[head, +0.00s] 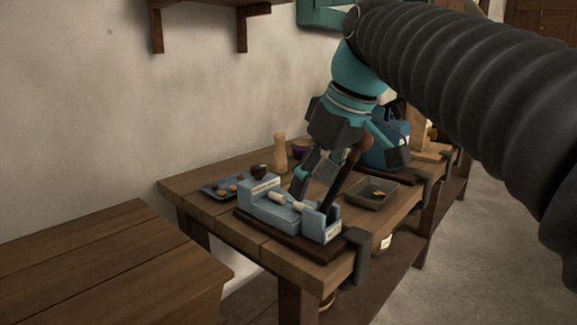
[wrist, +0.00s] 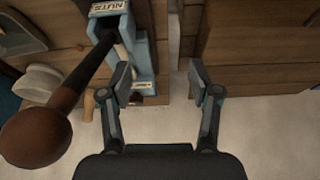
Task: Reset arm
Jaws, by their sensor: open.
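My gripper (head: 348,171) is open and empty above the workbench, in front of a blue press (head: 272,209) on a dark base. The press has a black lever (head: 341,187) with a brown knob (head: 361,146). In the wrist view the knob (wrist: 36,137) and lever lie left of my fingers, outside them. The press (wrist: 138,58) shows there with a "NUTS" label. The exact gap between finger and lever is unclear.
A blue tray (head: 212,191) with small brown pieces lies left of the press, and a grey dish (head: 360,202) right of it. A bare wooden table (head: 105,260) is at front left.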

